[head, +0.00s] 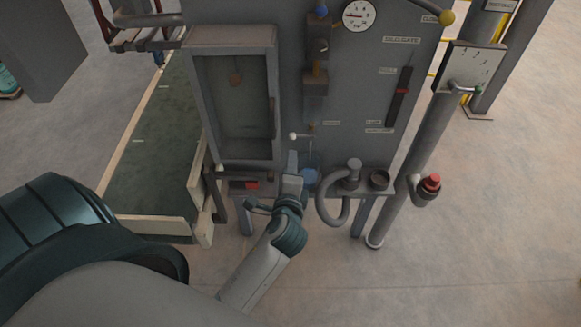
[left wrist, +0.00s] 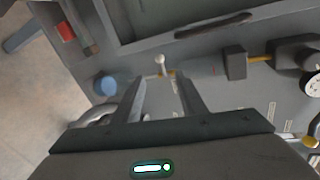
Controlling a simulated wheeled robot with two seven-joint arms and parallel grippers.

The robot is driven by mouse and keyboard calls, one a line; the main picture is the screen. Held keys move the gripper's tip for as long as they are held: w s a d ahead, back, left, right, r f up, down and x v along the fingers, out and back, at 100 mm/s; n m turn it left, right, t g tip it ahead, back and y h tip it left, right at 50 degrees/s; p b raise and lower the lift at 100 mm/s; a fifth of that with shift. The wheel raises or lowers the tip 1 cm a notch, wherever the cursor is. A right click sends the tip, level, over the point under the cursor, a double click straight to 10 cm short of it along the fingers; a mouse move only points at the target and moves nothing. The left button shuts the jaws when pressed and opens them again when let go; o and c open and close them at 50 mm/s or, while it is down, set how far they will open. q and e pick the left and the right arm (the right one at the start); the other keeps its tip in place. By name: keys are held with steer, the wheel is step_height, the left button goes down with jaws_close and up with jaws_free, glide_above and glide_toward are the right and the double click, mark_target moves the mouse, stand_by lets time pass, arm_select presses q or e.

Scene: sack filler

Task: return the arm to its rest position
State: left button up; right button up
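My left arm comes in from the lower left in the head view, with its forearm and gripper (head: 293,165) in front of the grey machine panel (head: 350,110). In the left wrist view the two fingers of my left gripper (left wrist: 160,80) stand apart with nothing held between them. A small lever with a pale ball end (left wrist: 160,60) shows just beyond the fingertips. The same lever (head: 293,136) is above the gripper in the head view. I cannot tell whether a finger touches it. My right gripper is in neither view.
A framed cabinet (head: 235,100) stands left of the gripper. A pale-edged platform (head: 150,228) lies left. Floor is open at the lower right.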

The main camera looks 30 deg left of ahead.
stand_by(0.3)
arm_select(q)
steer(key=s+d+f+n+g+h+b, duration=0.15)
steer(key=s+f, duration=0.25)
steer(key=f, duration=1)
steer(key=s+d+f+n+g+h, duration=0.1)
steer(key=s+d+f+g+h, duration=0.2)
steer(key=f, duration=1)
steer(key=s+d+f+n+g+h+b, duration=0.1)
steer(key=s+d+f, duration=0.35)
steer(key=f, duration=0.95)
steer(key=s+a+f+n+g+b, duration=0.1)
steer(key=s+f+n+g, duration=0.1)
steer(key=s+f, duration=0.5)
steer(key=s+a+f+n+g+h+b, duration=0.1)
steer(key=s+f, duration=0.5)
steer(key=s, duration=1)
steer(key=s+a+f+n+g, duration=0.2)
steer(key=s+f+n, duration=0.3)
steer(key=s, duration=0.6)
step_height(320, 180, down, 3)
steer(key=shift+s+a+r+g+h+b, duration=0.2)
steer(key=shift+g+h+b, duration=0.2)
steer(key=shift+g, duration=0.15)
